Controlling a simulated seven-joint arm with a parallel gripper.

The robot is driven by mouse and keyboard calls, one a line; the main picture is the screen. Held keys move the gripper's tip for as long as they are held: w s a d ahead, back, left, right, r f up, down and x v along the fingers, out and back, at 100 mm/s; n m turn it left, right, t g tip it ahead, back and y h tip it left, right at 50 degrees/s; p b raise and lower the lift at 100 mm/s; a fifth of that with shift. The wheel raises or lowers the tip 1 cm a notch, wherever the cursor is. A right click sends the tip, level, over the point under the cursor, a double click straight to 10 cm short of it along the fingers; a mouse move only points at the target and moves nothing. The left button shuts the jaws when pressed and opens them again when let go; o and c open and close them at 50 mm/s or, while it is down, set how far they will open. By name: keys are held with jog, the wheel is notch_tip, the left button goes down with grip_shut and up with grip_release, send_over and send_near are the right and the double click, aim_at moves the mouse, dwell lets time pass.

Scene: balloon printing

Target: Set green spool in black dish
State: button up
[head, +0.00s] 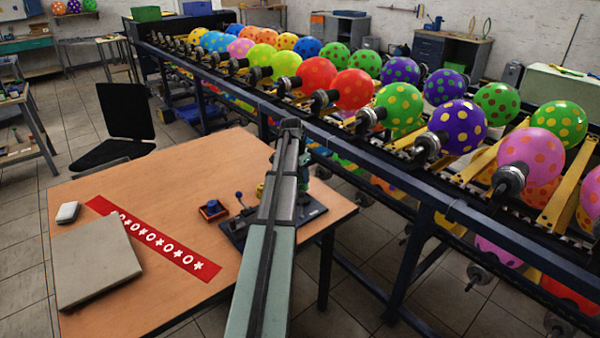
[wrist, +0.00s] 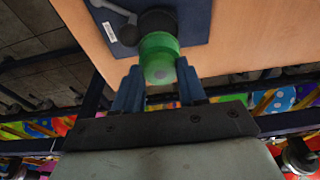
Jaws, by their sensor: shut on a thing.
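In the wrist view, the green spool (wrist: 158,48) is between the blue fingers of my gripper (wrist: 160,76), which is shut on it. Beyond the spool, a round black part (wrist: 157,20), which looks like the black dish, sits on a dark blue board (wrist: 196,22). The spool overlaps it in the picture, so I cannot tell whether they touch.
The wooden table (head: 180,170) holds a grey box (head: 98,262), a red strip with white shapes (head: 150,238) and a small dark blue and orange device (head: 212,209). A grey lever (wrist: 112,10) lies beside the black part. A long balloon rack (head: 400,190) runs behind and right of the table.

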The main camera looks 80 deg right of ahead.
jog(key=shift+f, duration=1.95)
jog(key=shift+f, duration=0.25)
jog(key=o, duration=1)
jog(key=shift+c, duration=0.2)
jog(key=shift+r, duration=0.1)
notch_tip(320, 180, up, 13)
jog(key=w+a, duration=0.2)
jog(key=shift+r, duration=0.15)
